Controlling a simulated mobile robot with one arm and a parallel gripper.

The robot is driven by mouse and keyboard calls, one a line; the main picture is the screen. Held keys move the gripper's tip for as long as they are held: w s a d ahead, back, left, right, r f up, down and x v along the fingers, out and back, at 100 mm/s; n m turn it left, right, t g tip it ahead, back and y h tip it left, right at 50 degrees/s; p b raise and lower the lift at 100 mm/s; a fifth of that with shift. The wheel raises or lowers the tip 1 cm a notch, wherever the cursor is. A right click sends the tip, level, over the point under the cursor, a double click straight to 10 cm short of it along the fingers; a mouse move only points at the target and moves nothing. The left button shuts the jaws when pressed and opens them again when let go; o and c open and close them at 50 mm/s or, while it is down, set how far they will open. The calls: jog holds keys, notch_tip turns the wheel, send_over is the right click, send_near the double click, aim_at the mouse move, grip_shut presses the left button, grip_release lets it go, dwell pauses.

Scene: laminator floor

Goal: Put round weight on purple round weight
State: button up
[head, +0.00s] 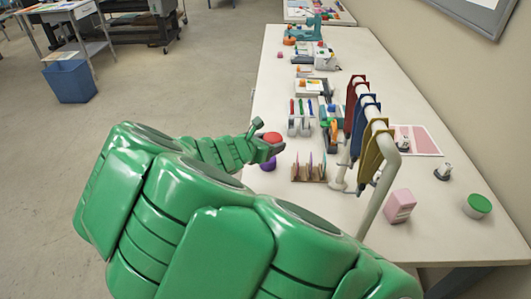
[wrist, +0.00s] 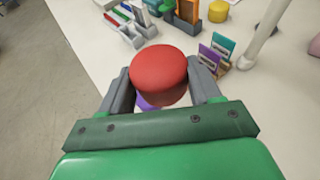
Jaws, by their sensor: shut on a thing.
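A red round weight (wrist: 158,66) sits between the two grey fingers of my gripper (wrist: 162,82), which is shut on it. The red weight also shows at the fingertips of my gripper (head: 267,142) in the head view (head: 272,136). The purple round weight (head: 268,163) shows just below my gripper, near the left edge of the table. In the wrist view part of the purple weight (wrist: 146,102) shows below the red one, mostly hidden by it. I cannot tell whether the two weights touch.
The long white table (head: 420,245) runs along the wall. A card holder (head: 309,172) stands right of the weights, beside a rail with hanging coloured pieces (head: 374,150). A pen rack (head: 299,124) stands farther back. A pink block (head: 399,206) and a green-lidded tub (head: 477,206) stand nearer.

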jog(key=shift+w+a+f, duration=0.25)
jog(key=shift+w+f, duration=0.75)
jog(key=shift+f, duration=0.05)
jog(key=shift+w+a+f, duration=0.3)
jog(key=shift+w+f, duration=0.65)
jog(key=shift+f, duration=0.1)
jog(key=shift+w+a+f, duration=0.25)
jog(key=shift+w+f, duration=0.75)
jog(key=shift+f, duration=0.05)
jog(key=shift+w+f, duration=0.1)
jog(key=shift+f, duration=1.5)
jog(key=o, duration=1.3)
jog(key=shift+o, duration=0.2)
jog(key=shift+v, duration=0.9)
jog(key=v, duration=1)
jog(key=shift+r, duration=0.1)
